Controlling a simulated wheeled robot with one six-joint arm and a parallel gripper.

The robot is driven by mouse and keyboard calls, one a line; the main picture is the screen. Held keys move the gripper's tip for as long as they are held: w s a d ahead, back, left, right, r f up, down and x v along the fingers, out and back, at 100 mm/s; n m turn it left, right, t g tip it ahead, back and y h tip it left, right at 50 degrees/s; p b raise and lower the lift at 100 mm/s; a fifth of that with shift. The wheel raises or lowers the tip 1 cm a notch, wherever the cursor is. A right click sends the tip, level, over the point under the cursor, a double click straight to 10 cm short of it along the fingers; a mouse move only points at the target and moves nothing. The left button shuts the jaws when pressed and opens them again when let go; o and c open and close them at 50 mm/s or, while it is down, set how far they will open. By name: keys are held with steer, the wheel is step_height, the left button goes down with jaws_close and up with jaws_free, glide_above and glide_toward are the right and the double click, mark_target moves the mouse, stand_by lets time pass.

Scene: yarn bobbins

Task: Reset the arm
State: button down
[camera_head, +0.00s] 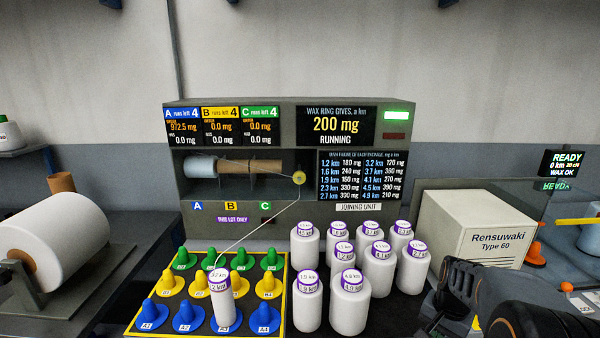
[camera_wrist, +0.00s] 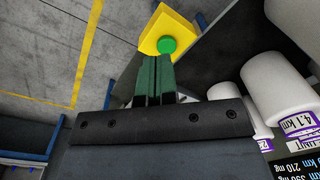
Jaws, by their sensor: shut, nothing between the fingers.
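My gripper (camera_wrist: 158,62) shows in the wrist view with its two green fingers together and nothing between them. A yellow block with a round green button (camera_wrist: 167,46) appears just beyond the fingertips; I cannot tell the distance. In the head view my dark arm (camera_head: 462,292) reaches in at the lower right, to the right of the white bobbins (camera_head: 349,303). The fingertips cannot be made out there. The wrist view is tilted, with bobbins (camera_wrist: 277,86) at its right.
A pegboard (camera_head: 137,328) with green, yellow and blue cones stands left of the bobbins. A Rensuwaki box (camera_head: 480,228) stands behind my arm. A large roll (camera_head: 50,240) is far left.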

steer(key=s+a+r+n+t, duration=0.1)
steer(key=s+a+r+n, duration=0.2)
steer(key=a, duration=0.4)
steer(key=s+a+r+n+t, duration=0.2)
steer(key=s+a+r+n, duration=0.1)
steer(key=s+a+n, duration=0.3)
steer(key=shift+a+r+t, duration=0.3)
steer(key=shift+a+r, duration=0.05)
steer(key=shift+a, duration=0.7)
